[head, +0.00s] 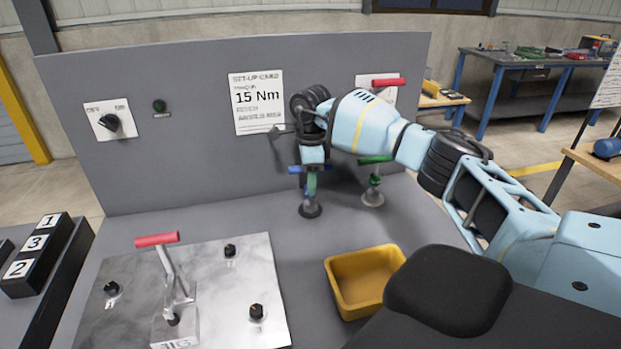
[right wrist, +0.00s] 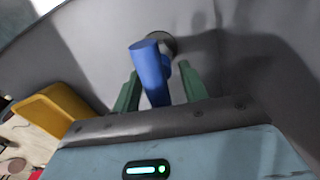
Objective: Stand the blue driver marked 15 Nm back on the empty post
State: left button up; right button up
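The blue driver (right wrist: 152,72) is between the two green fingers of my right gripper (right wrist: 160,88) in the right wrist view. A gap shows between the driver and each finger, so the gripper is open around it. In the head view my right gripper (head: 311,184) hides most of the blue driver (head: 295,169). It appears upright over a dark round post base (head: 310,211); its seating is hidden. No marking on it is readable. A green driver (head: 374,180) stands on another post (head: 373,199) to the right. My left gripper is out of view.
A set-up card (head: 258,103) reading 15 Nm is on the grey back panel (head: 200,90). A yellow bin (head: 363,280) stands in front of the posts. A metal plate (head: 215,270) with a red-handled clamp (head: 160,240) is left. Black numbered blocks (head: 35,258) are far left.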

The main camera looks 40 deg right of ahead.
jog(key=shift+r, duration=3.9)
